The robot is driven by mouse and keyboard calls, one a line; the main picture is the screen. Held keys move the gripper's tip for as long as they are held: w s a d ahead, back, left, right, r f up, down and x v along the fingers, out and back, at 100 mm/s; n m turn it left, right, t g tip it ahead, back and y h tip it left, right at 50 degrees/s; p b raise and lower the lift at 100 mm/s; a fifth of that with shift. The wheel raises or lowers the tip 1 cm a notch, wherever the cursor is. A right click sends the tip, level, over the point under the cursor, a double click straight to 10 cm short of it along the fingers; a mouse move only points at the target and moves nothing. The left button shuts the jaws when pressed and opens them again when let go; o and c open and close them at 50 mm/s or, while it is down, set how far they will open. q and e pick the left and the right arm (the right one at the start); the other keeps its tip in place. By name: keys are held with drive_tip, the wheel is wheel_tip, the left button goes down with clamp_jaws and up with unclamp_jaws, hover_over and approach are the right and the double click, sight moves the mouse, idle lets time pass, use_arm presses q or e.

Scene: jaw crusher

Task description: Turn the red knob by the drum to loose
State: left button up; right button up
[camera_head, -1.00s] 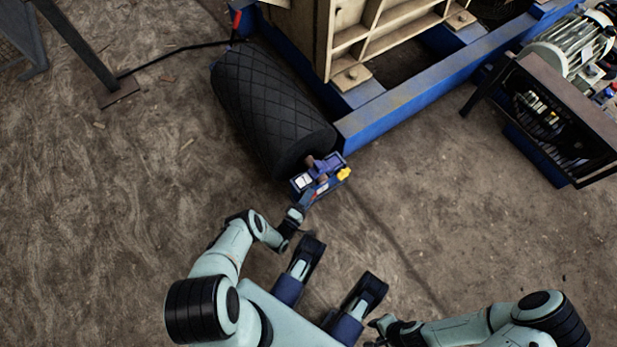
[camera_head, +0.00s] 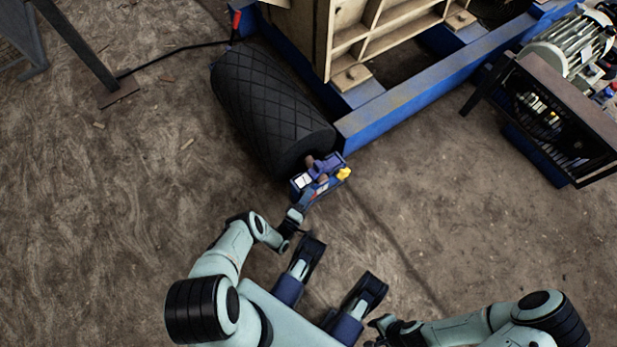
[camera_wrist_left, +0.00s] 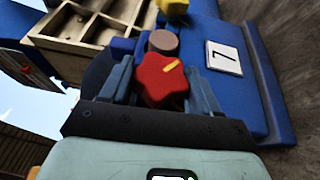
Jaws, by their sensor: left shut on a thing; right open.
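The red knob (camera_wrist_left: 158,88) is star-shaped with a yellow mark pointing to the upper right in the left wrist view. My left gripper (camera_wrist_left: 160,90) is shut on it, one finger at each side. In the head view my left gripper (camera_head: 312,192) is at the blue block (camera_head: 334,164) by the near end of the black drum (camera_head: 268,112); the knob is mostly hidden there. A white plate marked with a digit (camera_wrist_left: 224,57) is on the block's blue face. My right gripper (camera_head: 382,326) is open and empty, low in the head view, away from the block.
A yellow part (camera_head: 344,174) sticks out beside the block. The blue frame (camera_head: 385,118) of the crusher runs behind the drum's near end. A motor stand (camera_head: 575,95) is at the right. The brown floor (camera_head: 440,230) between is clear.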

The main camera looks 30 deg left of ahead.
use_arm(q)
drive_tip(key=shift+w+d+r, duration=0.1)
drive_tip(key=shift+w+r, duration=0.1)
drive_tip(key=shift+w, duration=0.05)
drive_tip(key=o, duration=1)
drive_tip(key=shift+s+f, duration=0.1)
drive_tip(key=shift+s, duration=0.2)
drive_tip(key=s+p, duration=0.1)
drive_tip(key=s, duration=1.2)
drive_tip(key=shift+f, duration=0.45)
use_arm(e)
drive_tip(key=shift+w+a+r+t, duration=0.1)
drive_tip(key=shift+w+r+t, duration=0.2)
drive_tip(key=shift+w, duration=0.4)
drive_tip(key=shift+w+a+r+t, duration=0.1)
drive_tip(key=shift+w+r+t, duration=0.2)
drive_tip(key=shift+w, duration=0.4)
